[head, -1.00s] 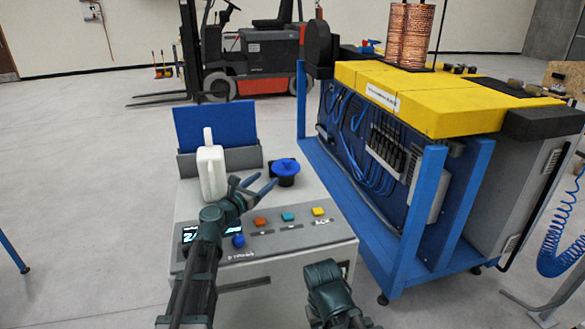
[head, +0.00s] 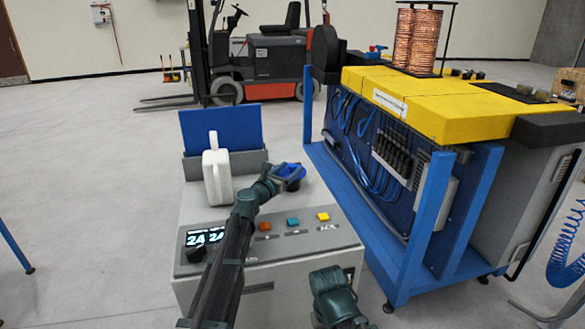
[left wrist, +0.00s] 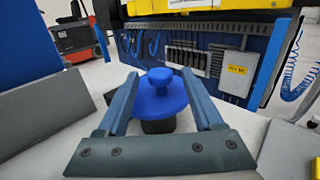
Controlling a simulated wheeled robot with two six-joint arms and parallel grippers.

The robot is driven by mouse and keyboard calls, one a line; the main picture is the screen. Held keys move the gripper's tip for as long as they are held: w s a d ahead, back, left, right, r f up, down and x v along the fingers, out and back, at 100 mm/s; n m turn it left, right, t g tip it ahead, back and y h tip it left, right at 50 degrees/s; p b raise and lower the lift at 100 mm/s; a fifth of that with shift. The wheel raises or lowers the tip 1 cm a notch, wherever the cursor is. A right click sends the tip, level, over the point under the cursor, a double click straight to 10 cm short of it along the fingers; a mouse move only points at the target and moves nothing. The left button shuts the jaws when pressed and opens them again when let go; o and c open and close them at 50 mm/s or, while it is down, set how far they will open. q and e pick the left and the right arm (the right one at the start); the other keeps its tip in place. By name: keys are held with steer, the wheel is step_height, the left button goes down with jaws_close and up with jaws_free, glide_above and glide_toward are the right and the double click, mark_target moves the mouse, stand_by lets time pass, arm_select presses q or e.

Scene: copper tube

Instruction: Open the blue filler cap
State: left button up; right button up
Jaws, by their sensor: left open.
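The blue filler cap (head: 291,171) sits on a dark filler neck on top of the grey machine (head: 180,217). In the left wrist view the cap (left wrist: 160,93) shows as a blue disc with a round knob, with the black neck (left wrist: 158,126) below it. My left gripper (head: 284,174) is at the cap, and partly hides it in the head view. In the left wrist view its open fingers (left wrist: 162,98) stand on either side of the cap. I cannot tell whether they touch its rim. My right arm shows at the bottom, but its fingertips are not visible.
A white jug (head: 217,176) stands left of the cap, before a blue panel (head: 222,128). Orange, teal and yellow buttons (head: 293,221) and a lit display line the machine's front. A large blue-framed machine with yellow covers (head: 440,105) stands close on the right.

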arm_select(q)
steer(key=shift+x, duration=1)
jaws_close()
stand_by(0.8)
